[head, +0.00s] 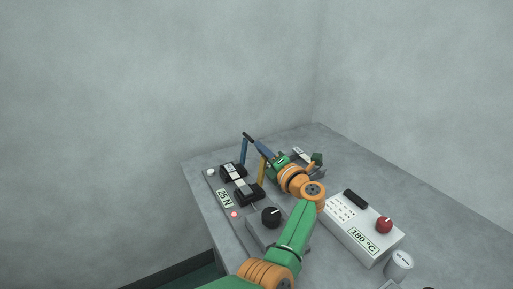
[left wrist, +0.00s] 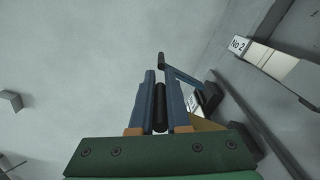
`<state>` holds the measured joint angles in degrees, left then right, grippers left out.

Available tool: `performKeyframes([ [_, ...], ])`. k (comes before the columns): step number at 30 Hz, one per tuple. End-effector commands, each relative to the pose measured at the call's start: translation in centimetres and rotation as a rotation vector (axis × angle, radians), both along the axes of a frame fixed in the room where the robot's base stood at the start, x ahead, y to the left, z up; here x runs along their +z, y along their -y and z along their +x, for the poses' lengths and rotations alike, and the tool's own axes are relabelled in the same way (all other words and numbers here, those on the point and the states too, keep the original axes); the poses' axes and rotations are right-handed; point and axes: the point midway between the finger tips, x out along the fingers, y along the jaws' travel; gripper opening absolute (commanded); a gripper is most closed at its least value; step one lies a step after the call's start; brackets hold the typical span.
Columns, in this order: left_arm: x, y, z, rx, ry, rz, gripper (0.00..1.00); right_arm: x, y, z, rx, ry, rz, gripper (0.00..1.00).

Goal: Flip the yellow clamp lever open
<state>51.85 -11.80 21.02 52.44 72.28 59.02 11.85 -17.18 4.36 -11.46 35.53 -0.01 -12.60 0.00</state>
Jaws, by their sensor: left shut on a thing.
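The yellow clamp lever (head: 262,169) stands roughly upright on the table fixture in the head view. Part of it also shows as a yellow piece (left wrist: 207,124) in the left wrist view. My left gripper (head: 264,147) is at the lever's upper end. In the left wrist view its two blue fingers (left wrist: 161,100) are on either side of a black cylindrical grip (left wrist: 160,112), shut on it. The grip appears to belong to the yellow lever; the joint between them is hidden. My right gripper is not in view.
A blue lever (head: 243,151) with a black grip stands close to the left of my gripper. A panel reading 25 N (head: 224,198) and a black knob (head: 271,216) are nearer. A 180 °C box (head: 364,240) with a red knob (head: 384,225) stands to the right.

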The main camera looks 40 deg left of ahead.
Motion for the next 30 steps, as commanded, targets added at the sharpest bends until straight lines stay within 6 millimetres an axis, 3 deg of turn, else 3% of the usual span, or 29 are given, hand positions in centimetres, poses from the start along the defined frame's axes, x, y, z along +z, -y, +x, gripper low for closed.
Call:
performKeyframes([
  [15, 0.07, 0.36, -0.03, 0.003, -0.014, 0.009, 0.00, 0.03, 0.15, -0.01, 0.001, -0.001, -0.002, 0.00],
  [16, 0.07, 0.36, -0.03, 0.003, -0.014, 0.009, 0.17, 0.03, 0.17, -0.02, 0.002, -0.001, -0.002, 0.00],
  [19, 0.06, 0.37, -0.02, 0.003, -0.014, 0.008, 0.44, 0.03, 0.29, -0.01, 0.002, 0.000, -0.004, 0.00],
  [30, -0.01, 0.48, -0.02, 0.001, -0.015, 0.007, 0.45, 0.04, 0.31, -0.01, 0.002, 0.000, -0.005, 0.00],
])
